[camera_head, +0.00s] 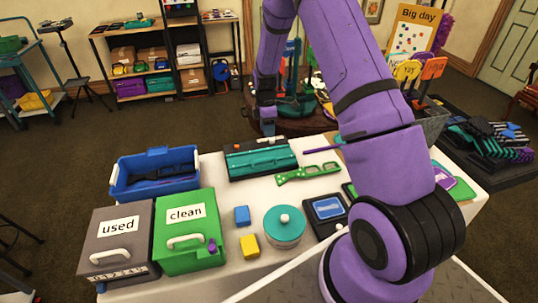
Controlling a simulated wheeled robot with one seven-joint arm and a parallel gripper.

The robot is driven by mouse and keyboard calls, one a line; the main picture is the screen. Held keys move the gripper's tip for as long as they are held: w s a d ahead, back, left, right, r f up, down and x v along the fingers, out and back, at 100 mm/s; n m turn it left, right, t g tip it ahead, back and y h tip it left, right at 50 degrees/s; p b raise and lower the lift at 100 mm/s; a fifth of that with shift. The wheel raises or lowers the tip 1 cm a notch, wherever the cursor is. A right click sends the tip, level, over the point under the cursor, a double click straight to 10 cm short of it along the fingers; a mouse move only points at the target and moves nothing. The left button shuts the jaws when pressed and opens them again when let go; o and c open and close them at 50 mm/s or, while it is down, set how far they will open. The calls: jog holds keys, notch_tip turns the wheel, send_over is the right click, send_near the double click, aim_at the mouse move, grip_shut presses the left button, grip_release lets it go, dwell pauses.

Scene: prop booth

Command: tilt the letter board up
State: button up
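A teal and black panel-like object (261,160) lies at the back of the white table, left of the middle. It looks low and nearly flat, and may be the letter board; I cannot make out letters on it. A small orange-red part (237,146) shows at its back left. My gripper (268,129) points down just behind or above the panel's back edge. The fingers are small and dark, and I cannot tell whether they touch it or how far apart they are. An upright board reading "Big day" (415,35) stands at the back right.
Green glittery glasses (308,173) lie right of the panel. A blue bin (155,189), a grey "used" box (117,267) and a green "clean" box (188,262) stand left. A teal-lidded round container (285,226) and small blocks stand in front. My arm hides the table's right middle.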

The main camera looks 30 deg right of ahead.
send_over(269, 154)
jog(key=s+a, duration=0.3)
jog(key=s, duration=0.2)
notch_tip(269, 154, down, 10)
jog(key=shift+f, duration=0.25)
jog(key=shift+c, duration=0.2)
grip_shut()
